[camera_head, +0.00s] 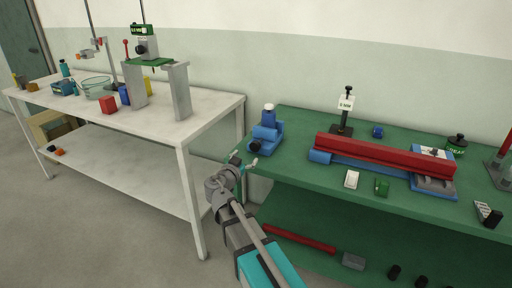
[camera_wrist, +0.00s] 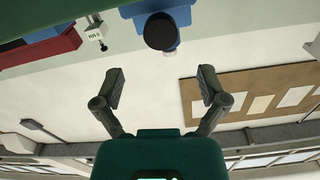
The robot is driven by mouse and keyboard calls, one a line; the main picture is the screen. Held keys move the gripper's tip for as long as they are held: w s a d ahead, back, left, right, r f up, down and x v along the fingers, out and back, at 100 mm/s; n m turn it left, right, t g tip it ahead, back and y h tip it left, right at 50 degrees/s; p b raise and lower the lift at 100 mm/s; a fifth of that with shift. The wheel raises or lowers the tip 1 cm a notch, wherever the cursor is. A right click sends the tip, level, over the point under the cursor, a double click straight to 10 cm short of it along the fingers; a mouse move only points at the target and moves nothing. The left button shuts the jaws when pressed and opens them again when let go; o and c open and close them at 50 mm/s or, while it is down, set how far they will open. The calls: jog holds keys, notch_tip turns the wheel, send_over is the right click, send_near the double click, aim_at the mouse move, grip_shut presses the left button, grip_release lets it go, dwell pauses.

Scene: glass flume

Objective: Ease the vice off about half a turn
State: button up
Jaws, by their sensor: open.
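The blue vice (camera_head: 266,137) stands at the near left corner of the green bench. Its black round knob (camera_head: 255,146) faces out from the front. A blue upright piece with a pale top (camera_head: 269,112) rises at the vice's upper side; whether it is clamped is unclear. My gripper (camera_head: 244,161) is open and empty, just in front of and below the knob, apart from it. In the wrist view, upside down, the knob (camera_wrist: 160,31) shows end-on before the blue vice body (camera_wrist: 178,14), beyond and roughly centred between my two spread fingers (camera_wrist: 161,78).
A white table (camera_head: 215,110) with apparatus stands at left. A gap separates the two.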

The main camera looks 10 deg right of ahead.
aim_at(255, 147)
jog(key=shift+x, duration=3.95)
jog(key=c, duration=1.1)
jog(key=shift+d, duration=0.2)
jog(key=shift+c, duration=0.2)
jog(key=shift+a, duration=0.1)
jog(key=shift+n, duration=0.5)
